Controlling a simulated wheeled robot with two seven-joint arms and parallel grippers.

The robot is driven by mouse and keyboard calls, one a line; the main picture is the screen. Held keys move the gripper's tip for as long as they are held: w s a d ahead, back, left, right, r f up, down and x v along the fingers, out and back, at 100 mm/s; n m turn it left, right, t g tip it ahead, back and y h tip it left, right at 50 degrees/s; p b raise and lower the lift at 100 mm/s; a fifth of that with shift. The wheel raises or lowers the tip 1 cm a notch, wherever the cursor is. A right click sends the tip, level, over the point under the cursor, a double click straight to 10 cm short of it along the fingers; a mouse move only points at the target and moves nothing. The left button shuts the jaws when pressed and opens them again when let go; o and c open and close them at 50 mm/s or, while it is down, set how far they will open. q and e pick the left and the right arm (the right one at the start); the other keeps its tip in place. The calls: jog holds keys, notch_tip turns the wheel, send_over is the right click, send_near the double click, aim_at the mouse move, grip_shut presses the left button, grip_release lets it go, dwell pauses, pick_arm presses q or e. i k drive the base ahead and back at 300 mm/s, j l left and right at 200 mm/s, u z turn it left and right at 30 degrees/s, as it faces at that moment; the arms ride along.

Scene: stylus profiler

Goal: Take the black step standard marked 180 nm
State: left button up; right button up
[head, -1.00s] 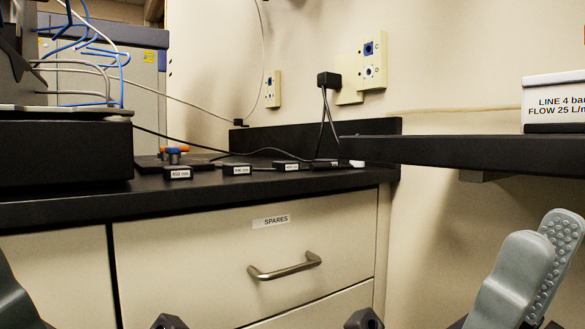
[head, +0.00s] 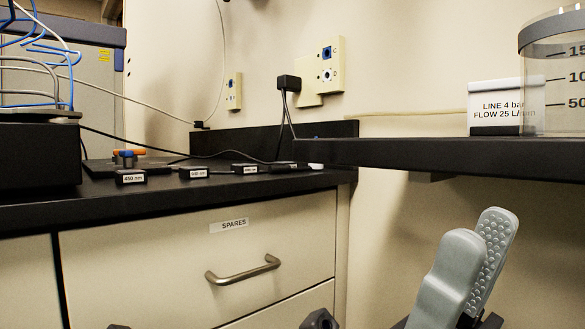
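Several small black step standards with white labels lie in a row on the black bench top. The leftmost block (head: 131,178) reads 450 nm. The labels on the second block (head: 194,174) and the third block (head: 245,169) are too small to read surely. A fourth dark block (head: 290,167) lies further right, its label not legible. I cannot tell which one is marked 180 nm. My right gripper (head: 480,228) is at the lower right, below the shelf and well away from the blocks. Its grey fingers are apart, with nothing seen between them.
A black shelf (head: 430,153) juts in from the right, above my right gripper, bearing a white label box (head: 495,108) and a clear graduated vessel (head: 560,90). A SPARES drawer (head: 150,260) with a metal handle is under the bench. Cables run behind the blocks.

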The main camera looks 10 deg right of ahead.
aim_at(285, 166)
jog(key=k+j, duration=0.2)
jog(key=k, duration=0.3)
jog(key=k+j, duration=0.2)
jog(key=k, duration=0.25)
